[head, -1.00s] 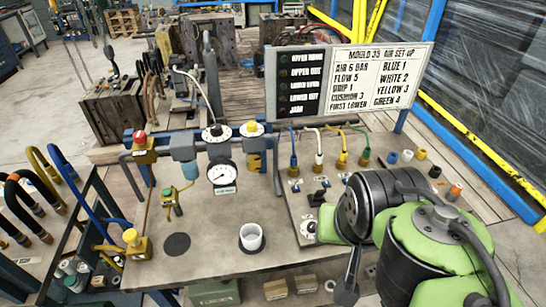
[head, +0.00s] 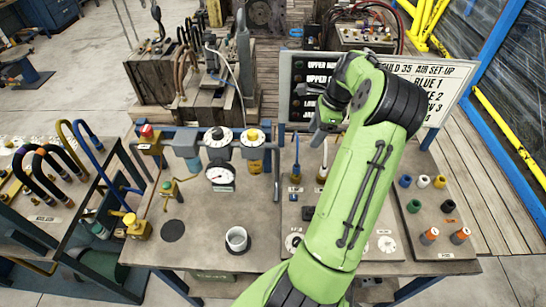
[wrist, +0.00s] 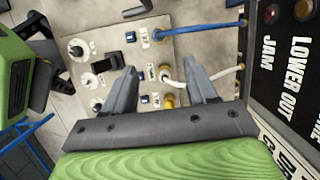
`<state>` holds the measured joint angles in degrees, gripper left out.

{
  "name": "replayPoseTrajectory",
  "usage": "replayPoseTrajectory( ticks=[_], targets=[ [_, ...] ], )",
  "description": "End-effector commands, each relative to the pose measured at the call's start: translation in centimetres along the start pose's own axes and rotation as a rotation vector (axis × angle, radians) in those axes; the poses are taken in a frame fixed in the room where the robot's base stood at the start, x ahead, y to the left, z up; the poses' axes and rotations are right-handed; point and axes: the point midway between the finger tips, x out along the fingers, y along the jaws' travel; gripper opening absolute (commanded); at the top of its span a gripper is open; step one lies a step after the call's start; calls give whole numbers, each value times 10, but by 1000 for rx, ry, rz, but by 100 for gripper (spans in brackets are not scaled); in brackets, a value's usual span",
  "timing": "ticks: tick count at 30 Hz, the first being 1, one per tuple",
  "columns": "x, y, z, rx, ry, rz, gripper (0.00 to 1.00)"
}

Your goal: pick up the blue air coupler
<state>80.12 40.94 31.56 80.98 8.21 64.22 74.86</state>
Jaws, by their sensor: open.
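A blue coupler (head: 296,169) with a blue hose stands on the fitting panel below the sign board in the head view. The blue hose (wrist: 205,27) shows in the wrist view, running to the panel's upper edge. A separate small blue piece (head: 405,181) lies on the right of the bench, beside white and yellow ones. My gripper (wrist: 160,85) is open and empty above the panel. A white hose (wrist: 190,82) and yellow fittings show between and behind its fingers. The blue hose is beyond the fingers, apart from them. My arm hides part of the panel in the head view.
The sign board (head: 460,75) stands close behind the panel. A regulator with a gauge (head: 220,176) and a white cup (head: 237,238) stand to the left. Several coloured pieces lie on the right. The bench's left front is mostly clear.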

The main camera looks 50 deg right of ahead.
Motion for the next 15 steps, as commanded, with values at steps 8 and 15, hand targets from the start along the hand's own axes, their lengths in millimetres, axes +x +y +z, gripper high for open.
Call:
replayPoseTrajectory(
  ticks=[8,15],
  targets=[
    [47,0,-5,31,-14,5,57],
    [99,0,-5,30,-12,3,57]
  ],
)
